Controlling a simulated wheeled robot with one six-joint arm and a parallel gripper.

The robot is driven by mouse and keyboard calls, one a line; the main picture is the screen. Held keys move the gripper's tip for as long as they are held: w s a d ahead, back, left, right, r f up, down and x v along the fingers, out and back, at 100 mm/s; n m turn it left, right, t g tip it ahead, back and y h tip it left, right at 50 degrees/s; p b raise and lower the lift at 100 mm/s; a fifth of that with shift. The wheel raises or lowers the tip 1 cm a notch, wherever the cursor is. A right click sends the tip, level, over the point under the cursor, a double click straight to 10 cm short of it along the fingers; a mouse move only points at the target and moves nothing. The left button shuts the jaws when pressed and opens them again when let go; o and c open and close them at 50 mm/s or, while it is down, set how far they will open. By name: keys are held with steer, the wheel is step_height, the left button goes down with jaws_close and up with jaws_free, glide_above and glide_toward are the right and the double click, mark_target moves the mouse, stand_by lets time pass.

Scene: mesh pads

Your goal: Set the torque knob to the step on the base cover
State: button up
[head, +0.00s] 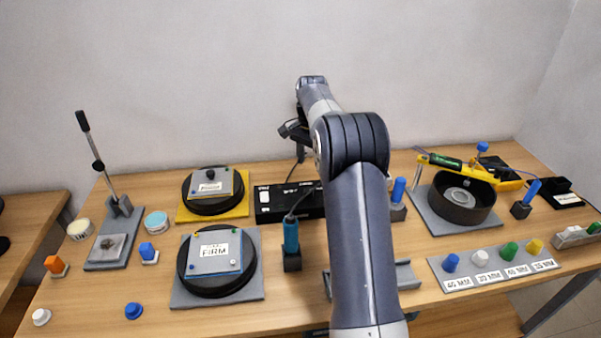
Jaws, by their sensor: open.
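A grey cover plate lettered "FIRM" (214,262) lies on a black round pad in front, held at its corners by coloured dots. A second plate (209,190) with a dark knob on it lies on the round pad behind; its lettering is too small to read. A black control box (275,203) with white markings stands right of the pads. A torque knob on it cannot be made out, and my arm covers its right end. A blue corded driver (291,236) stands upright in a black holder in front of it. My gripper is hidden behind my raised arm.
A lever press (112,205) stands at left, with blue, orange and white knobs around it. A grey strip of coloured knobs (493,274) and a dark round drum (463,208) are at right. A grey tray (405,275) lies partly behind my arm.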

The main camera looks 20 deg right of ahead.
mark_target(309, 190)
steer(key=f, duration=0.3)
steer(key=f+p, duration=0.1)
steer(key=f, duration=0.7)
steer(key=shift+w+d, duration=0.1)
steer(key=shift+w, duration=0.15)
steer(key=shift+c, duration=0.2)
steer(key=c, duration=0.9)
